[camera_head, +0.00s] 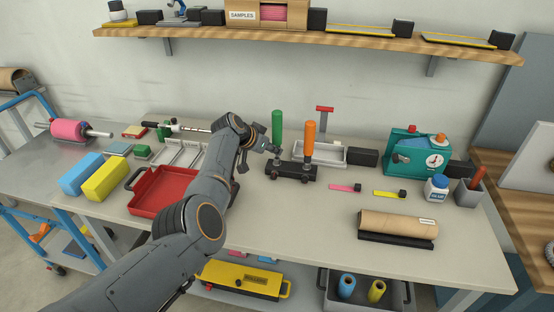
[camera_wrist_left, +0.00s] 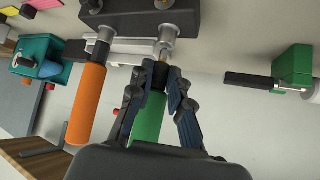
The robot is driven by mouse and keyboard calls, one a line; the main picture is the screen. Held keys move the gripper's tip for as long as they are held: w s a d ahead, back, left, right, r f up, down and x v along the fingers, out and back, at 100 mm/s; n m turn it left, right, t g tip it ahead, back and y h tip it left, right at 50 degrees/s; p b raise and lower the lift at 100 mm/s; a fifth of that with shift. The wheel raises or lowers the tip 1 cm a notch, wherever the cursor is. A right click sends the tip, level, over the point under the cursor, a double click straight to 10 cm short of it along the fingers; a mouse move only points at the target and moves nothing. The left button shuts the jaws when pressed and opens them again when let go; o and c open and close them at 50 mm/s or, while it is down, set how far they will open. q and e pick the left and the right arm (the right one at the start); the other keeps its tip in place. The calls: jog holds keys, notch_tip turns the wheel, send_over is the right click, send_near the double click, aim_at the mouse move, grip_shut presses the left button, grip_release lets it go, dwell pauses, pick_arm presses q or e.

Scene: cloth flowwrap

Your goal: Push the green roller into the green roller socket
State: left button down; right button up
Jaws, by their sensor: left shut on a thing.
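The green roller (camera_head: 277,125) stands upright at the left end of a black base block (camera_head: 291,173). My left gripper (camera_head: 272,149) is at its lower part. In the left wrist view the fingers (camera_wrist_left: 165,78) are shut around the lower end of the green roller (camera_wrist_left: 148,120). The green roller socket (camera_wrist_left: 167,32) is a grey metal cylinder on the black block (camera_wrist_left: 140,14), in line with the roller's thin end. The fingers partly hide that end, so I cannot tell how deep it sits. My right gripper is not in view.
An orange roller (camera_head: 309,138) stands upright at the block's right end, close beside my gripper. A white tray (camera_head: 325,153) lies behind. A red tray (camera_head: 165,190) is at left, under my arm. The table front between the block and the brown roll (camera_head: 395,222) is clear.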

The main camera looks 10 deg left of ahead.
pick_arm(q)
jog(key=shift+f+b, duration=0.95)
jog(key=shift+f, duration=0.25)
dwell(0.6)
jog(key=c, duration=1.2)
grip_release()
jog(key=shift+o, duration=0.2)
jog(key=shift+s+r, duration=0.1)
